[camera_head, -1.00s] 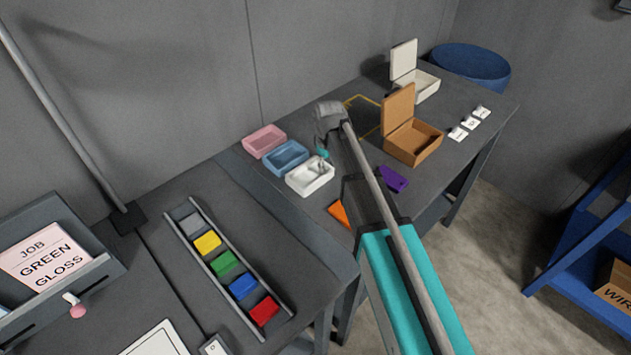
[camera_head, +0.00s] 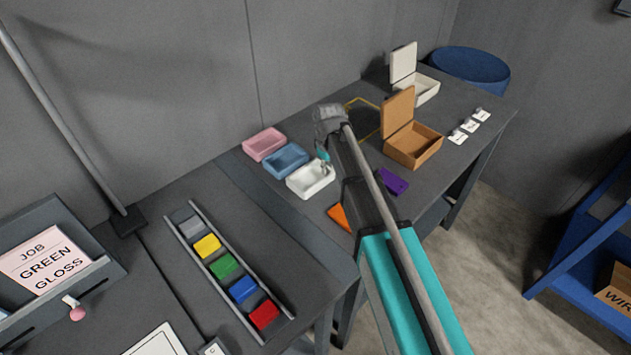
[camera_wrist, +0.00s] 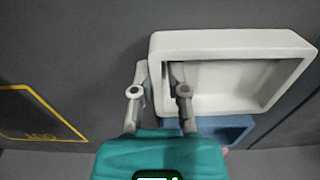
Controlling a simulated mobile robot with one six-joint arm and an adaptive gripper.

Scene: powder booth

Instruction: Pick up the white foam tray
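The white foam tray (camera_head: 318,188) is a shallow open box on the dark bench, at the near end of a row of trays. In the wrist view the white foam tray (camera_wrist: 228,104) fills the upper right, its hollow facing the camera. My gripper (camera_head: 325,165) is low at the tray's far right side. In the wrist view my gripper (camera_wrist: 159,72) has one finger outside the tray's left wall and the other over its inside. The fingers are apart with the wall between them; a firm grip on it does not show.
A blue tray (camera_head: 286,160) sits close beside the white one, with a pink tray (camera_head: 264,144) beyond. A yellow outline (camera_head: 362,103) marks bench behind my gripper.

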